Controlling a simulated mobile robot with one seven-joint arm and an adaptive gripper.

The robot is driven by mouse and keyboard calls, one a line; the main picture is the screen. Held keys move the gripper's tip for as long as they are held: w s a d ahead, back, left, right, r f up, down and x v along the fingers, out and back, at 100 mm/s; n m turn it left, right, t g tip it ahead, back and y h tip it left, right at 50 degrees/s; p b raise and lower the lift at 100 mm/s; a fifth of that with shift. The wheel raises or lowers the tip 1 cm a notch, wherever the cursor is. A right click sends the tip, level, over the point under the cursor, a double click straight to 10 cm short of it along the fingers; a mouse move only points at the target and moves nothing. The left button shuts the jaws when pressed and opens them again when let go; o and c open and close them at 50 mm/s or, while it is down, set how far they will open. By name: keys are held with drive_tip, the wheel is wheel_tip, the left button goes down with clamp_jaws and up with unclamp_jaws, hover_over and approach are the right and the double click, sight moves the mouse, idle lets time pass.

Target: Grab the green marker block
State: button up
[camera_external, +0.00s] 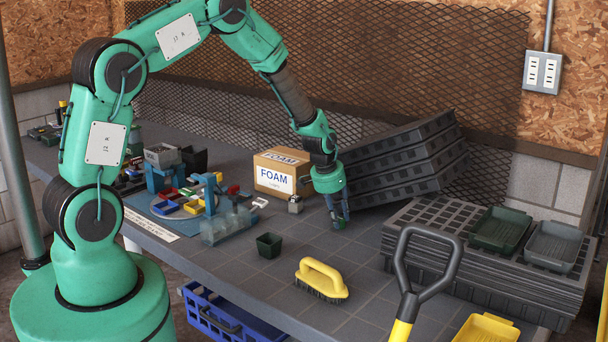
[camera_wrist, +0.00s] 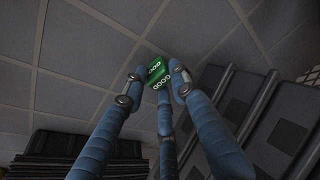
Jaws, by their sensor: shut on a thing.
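The green marker block (camera_wrist: 158,84) shows in the wrist view, with white markings on its faces. My gripper (camera_wrist: 156,82) has its blue fingers closed around the block, with a fingertip on either side and a third finger below it. In the external view my gripper (camera_external: 340,222) points down at the grey tabletop (camera_external: 310,258), just left of the leaning black trays. The block is too small and too covered by the fingers to make out clearly there. I cannot tell whether it touches the table.
Black trays (camera_external: 405,155) lean at the back right of my gripper. A tray stack (camera_external: 430,220) stands to the right with small green and grey trays on top. A foam box (camera_external: 280,172), a yellow brush (camera_external: 322,278), a dark green pot (camera_external: 269,245) and a shovel handle (camera_external: 425,260) are nearby.

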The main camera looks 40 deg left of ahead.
sight(340, 218)
drive_tip(key=shift+r, duration=0.15)
drive_tip(key=shift+r, duration=0.5)
drive_tip(key=p+v, duration=0.1)
drive_tip(key=v, duration=0.1)
drive_tip(key=shift+s+r, duration=0.1)
drive_tip(key=shift+r, duration=0.2)
drive_tip(key=s+p, duration=0.1)
drive_tip(key=s, duration=0.4)
drive_tip(key=s+a, duration=0.1)
drive_tip(key=s, duration=0.4)
drive_tip(key=s+r+p, duration=0.1)
drive_tip(key=s, duration=0.4)
drive_tip(key=shift+a+r+p, duration=0.1)
drive_tip(key=shift+a+p, duration=0.05)
drive_tip(key=shift+p, duration=0.15)
